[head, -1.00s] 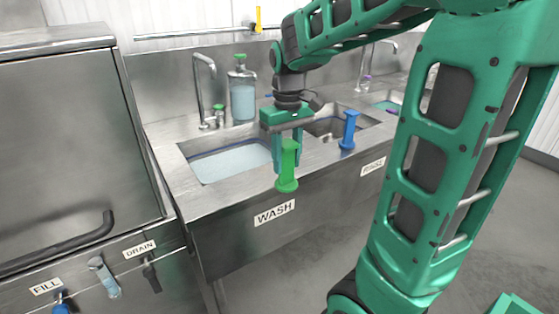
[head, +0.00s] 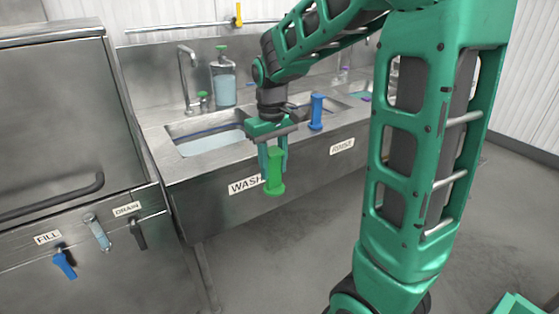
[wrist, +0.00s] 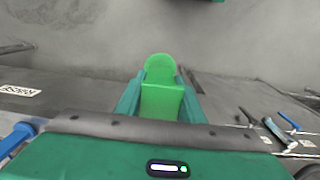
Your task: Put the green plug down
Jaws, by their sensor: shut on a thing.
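The green plug (head: 274,172) is a bright green spool-like piece with a wider foot. My gripper (head: 272,160) is shut on it and holds it upright in the air, in front of the sink's front panel near the WASH label (head: 245,185). In the wrist view the plug (wrist: 162,92) sits between my two green fingers. Nothing is seen touching the plug from below; the grey floor shows beyond it.
The wash basin (head: 212,143) holds pale water. A blue plug (head: 317,112) stands on the counter by the rinse basin. A soap bottle (head: 223,80) and a faucet (head: 186,75) are behind. A steel unit (head: 60,140) with handles stands left.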

